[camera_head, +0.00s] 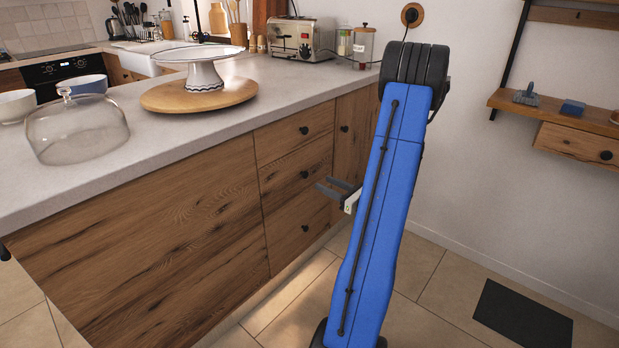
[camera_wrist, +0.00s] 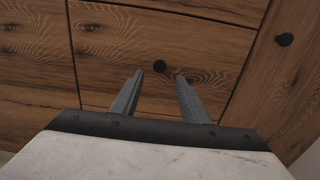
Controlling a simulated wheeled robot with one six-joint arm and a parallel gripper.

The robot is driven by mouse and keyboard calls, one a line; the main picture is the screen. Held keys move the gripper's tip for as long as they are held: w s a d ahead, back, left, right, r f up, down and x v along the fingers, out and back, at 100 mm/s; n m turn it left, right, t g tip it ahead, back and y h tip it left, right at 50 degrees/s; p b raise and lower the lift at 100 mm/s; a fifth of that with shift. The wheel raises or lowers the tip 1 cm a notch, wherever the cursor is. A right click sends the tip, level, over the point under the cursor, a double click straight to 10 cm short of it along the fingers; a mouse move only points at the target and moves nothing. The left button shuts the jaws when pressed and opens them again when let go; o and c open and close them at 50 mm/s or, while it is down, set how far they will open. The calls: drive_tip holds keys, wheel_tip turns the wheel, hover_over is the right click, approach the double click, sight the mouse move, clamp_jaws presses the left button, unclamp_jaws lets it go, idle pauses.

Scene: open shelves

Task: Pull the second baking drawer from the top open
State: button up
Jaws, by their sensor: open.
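The wooden counter front holds a stack of three drawers with dark round knobs. The second drawer from the top (camera_head: 285,180) is shut, and its knob (camera_head: 304,174) sits mid-front. In the wrist view the same drawer front (camera_wrist: 110,55) fills the centre, its knob (camera_wrist: 160,66) showing just beyond and between the fingertips. My gripper (camera_head: 323,183) is open and empty, in front of the drawers at about the second knob's height. In the wrist view the two fingers (camera_wrist: 160,77) are spread and point at the drawer front. Contact with the knob does not show.
The top drawer (camera_head: 280,140) and bottom drawer (camera_head: 288,232) are shut. A cabinet door (camera_head: 355,135) with its own knob (camera_wrist: 285,39) is right of the stack. The countertop (camera_head: 200,130) overhangs above. Tiled floor (camera_head: 420,265) is clear beside my arm.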

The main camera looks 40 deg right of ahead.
sight(307, 175)
drive_tip(key=w, duration=0.9)
drive_tip(key=shift+a, duration=0.35)
drive_tip(key=shift+s, duration=0.15)
clamp_jaws()
